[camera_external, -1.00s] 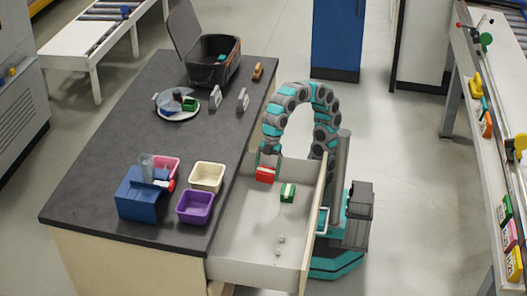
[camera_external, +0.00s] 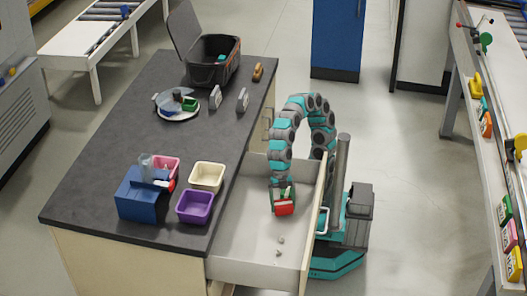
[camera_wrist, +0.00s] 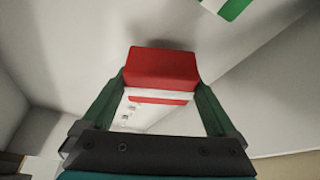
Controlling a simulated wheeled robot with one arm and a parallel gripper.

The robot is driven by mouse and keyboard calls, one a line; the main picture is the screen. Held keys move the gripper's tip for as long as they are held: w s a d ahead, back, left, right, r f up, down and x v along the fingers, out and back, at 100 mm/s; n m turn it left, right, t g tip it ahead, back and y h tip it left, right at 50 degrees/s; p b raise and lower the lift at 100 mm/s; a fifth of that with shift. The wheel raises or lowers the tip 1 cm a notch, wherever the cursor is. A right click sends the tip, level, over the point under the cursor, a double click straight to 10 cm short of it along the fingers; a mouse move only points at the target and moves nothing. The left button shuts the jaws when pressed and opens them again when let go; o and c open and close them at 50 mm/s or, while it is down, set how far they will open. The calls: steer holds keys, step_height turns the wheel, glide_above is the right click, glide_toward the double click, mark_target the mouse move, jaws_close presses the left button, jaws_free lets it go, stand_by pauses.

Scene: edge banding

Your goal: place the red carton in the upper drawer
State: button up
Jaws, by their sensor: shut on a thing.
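The red carton (camera_external: 284,208) is in my gripper (camera_external: 282,198), inside the outline of the open upper drawer (camera_external: 240,245). In the wrist view the carton (camera_wrist: 163,68) shows a red face and sits between the two dark green fingers of my gripper (camera_wrist: 158,100), which is shut on it. I cannot tell whether the carton touches the drawer floor. The drawer is pulled out from the dark-topped bench, and its pale floor is largely bare.
Small grey pieces (camera_external: 280,246) lie towards the drawer's front. Purple (camera_external: 195,207) and cream (camera_external: 207,176) bins stand on the bench beside the drawer.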

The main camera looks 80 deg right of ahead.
mark_target(283, 210)
steer(key=shift+f, duration=1.5)
steer(key=shift+f, duration=0.15)
steer(key=o, duration=1.2)
steer(key=shift+c, duration=0.2)
steer(key=v, duration=1.2)
